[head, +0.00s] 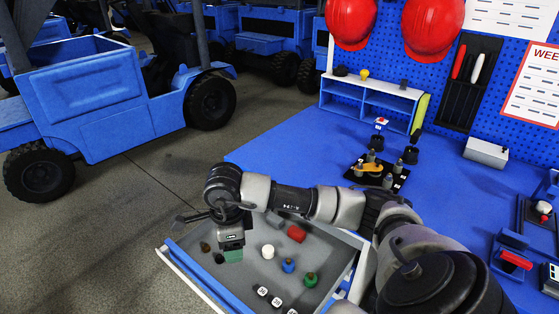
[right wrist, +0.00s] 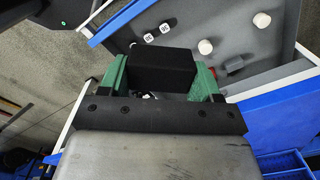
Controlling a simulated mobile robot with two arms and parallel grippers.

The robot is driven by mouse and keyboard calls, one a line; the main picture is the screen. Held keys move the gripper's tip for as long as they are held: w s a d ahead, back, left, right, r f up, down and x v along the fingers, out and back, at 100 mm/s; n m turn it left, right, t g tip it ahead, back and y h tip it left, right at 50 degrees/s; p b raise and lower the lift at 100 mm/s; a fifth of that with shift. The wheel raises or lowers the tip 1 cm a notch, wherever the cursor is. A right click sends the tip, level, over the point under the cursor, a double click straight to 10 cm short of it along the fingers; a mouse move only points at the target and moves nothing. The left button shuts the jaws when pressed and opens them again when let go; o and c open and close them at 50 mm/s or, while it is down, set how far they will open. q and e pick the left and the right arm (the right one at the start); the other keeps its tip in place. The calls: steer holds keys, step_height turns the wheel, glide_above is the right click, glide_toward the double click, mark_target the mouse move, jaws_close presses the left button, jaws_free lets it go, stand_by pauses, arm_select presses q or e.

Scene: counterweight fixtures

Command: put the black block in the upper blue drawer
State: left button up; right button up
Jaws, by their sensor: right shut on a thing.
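The black block (right wrist: 163,72) is between the two green fingers of my right gripper (right wrist: 165,85) in the right wrist view, and the gripper is shut on it. In the head view my right gripper (head: 232,256) points down over the near left part of an open drawer with a blue front (head: 207,279) and a grey floor. The fingers hide most of the block there. The drawer's blue edge also shows in the right wrist view (right wrist: 118,20). I cannot tell whether the block touches the drawer floor. My left gripper is not in view.
The drawer holds a red block (head: 297,233), a white cylinder (head: 268,251), blue (head: 288,265) and green (head: 310,279) knobs and several dice (head: 262,291). The blue bench (head: 300,150) carries a black fixture (head: 376,175) and a small shelf (head: 370,100). Blue vehicles stand at left.

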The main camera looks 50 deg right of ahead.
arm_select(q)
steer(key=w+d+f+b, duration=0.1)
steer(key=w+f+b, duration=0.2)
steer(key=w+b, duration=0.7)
arm_select(e)
steer(key=w+d+f+m+b, duration=0.1)
steer(key=w+d+f+m, duration=0.1)
steer(key=d+f+m, duration=0.9)
steer(key=w+d+f+m+b, duration=0.1)
steer(key=d+f+m, duration=0.3)
steer(key=m, duration=1.3)
steer(key=b, duration=0.1)
glide_above(234, 281)
steer(key=shift+m, duration=0.3)
step_height(234, 281, down, 7)
steer(key=shift+d+f, duration=0.1)
steer(key=shift+f, duration=0.4)
arm_select(q)
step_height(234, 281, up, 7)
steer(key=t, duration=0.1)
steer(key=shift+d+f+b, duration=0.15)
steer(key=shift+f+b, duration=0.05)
steer(key=shift+b, duration=0.2)
arm_select(e)
steer(key=shift+f, duration=1.75)
steer(key=shift+f, duration=0.1)
steer(key=o, duration=1)
steer(key=shift+c, duration=0.2)
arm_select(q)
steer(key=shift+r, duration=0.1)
